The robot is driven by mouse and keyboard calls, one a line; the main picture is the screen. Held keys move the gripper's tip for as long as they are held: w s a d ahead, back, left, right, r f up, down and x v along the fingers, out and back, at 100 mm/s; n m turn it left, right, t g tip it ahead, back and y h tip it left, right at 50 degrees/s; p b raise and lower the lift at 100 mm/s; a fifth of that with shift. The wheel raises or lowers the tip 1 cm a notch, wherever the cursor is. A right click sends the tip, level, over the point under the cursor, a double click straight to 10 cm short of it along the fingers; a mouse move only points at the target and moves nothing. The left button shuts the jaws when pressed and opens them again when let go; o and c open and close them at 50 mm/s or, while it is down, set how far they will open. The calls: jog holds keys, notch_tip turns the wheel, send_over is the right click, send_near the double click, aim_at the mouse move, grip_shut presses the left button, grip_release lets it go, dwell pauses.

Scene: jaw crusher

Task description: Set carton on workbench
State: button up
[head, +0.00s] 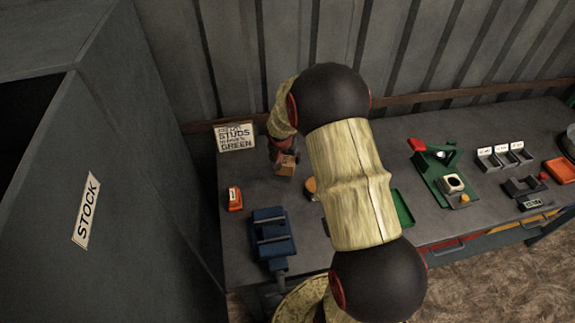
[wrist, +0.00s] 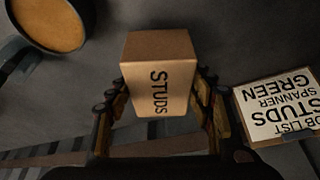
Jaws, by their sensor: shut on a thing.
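The carton (wrist: 160,75) is a small brown box marked STUDS. In the wrist view it sits between the two fingers of my gripper (wrist: 160,110), which is shut on it. In the head view the carton (head: 286,165) shows at the end of my arm, over the back left part of the workbench (head: 330,250). My gripper (head: 284,158) is small there and partly hidden by my arm. I cannot tell whether the carton touches the bench top.
A job list sign (head: 235,137) stands left of the carton. A mug-like container (wrist: 55,25), an orange item (head: 235,199), a blue vise (head: 271,235) and a green fixture (head: 440,170) are on the bench. The STOCK cabinet (head: 85,210) borders the left.

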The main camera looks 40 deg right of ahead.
jog(key=shift+d+f, duration=0.25)
jog(key=shift+f, duration=0.1)
jog(key=shift+w+f+b, duration=0.1)
jog(key=shift+f+b, duration=0.2)
jog(key=shift+f, duration=1.25)
jog(key=shift+f+b, duration=0.2)
jog(key=shift+b, duration=0.1)
jog(key=o, duration=1.6)
jog(key=shift+o, duration=0.2)
